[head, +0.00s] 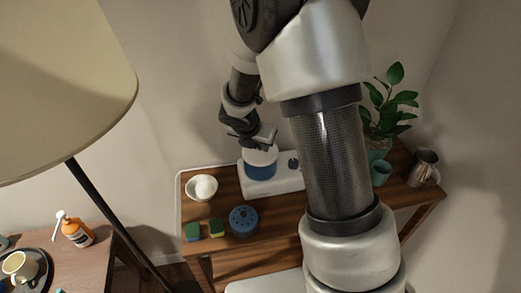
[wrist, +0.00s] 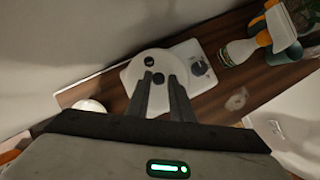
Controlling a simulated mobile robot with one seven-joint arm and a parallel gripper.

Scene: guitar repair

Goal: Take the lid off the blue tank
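The blue tank (head: 261,172) stands on a white base (head: 285,180) at the back of the wooden table. Its white round lid (head: 259,157) is on top; the lid also shows in the wrist view (wrist: 136,72) with two dark round spots on it. My gripper (head: 262,139) is directly above the lid, pointing down. In the wrist view its two fingers (wrist: 160,76) are apart, with one dark spot seen between the tips. Whether the fingers touch the lid cannot be told. The tank's blue wall is hidden in the wrist view.
A white bowl (head: 201,193), two sponges (head: 216,228) and a blue round object (head: 243,220) are left of and in front of the tank. A potted plant (head: 391,105), a teal cup (head: 381,172) and a metal jug (head: 424,168) stand at right. A lamp (head: 60,80) is at left.

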